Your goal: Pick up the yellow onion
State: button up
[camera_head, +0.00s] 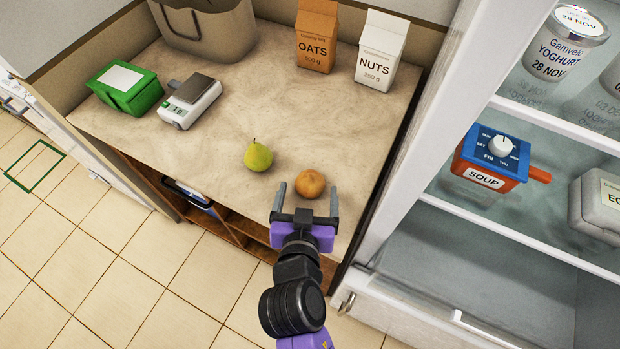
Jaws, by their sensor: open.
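The yellow onion (309,183) is a round, orange-brown thing on the beige countertop, near its front right part. My gripper (307,193) is open, with its two grey fingers pointing away from me toward the onion. In the picture the fingertips lie to the left and right of the onion's lower part. I cannot tell from this single view whether the fingers are above the onion or level with it. No contact shows. The onion is almost wholly visible.
A yellow-green pear (257,156) stands close, to the left of the onion. A kitchen scale (190,101), green box (125,91), oats carton (316,36), nuts carton (381,49) and basket (207,32) stand farther back. An open white fridge (421,140) borders the counter at right.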

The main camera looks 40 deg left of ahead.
jog(key=shift+x, duration=1.4)
jog(key=shift+c, duration=0.3)
jog(key=c, duration=1.5)
jog(key=shift+r, duration=0.15)
jog(key=shift+c, duration=0.2)
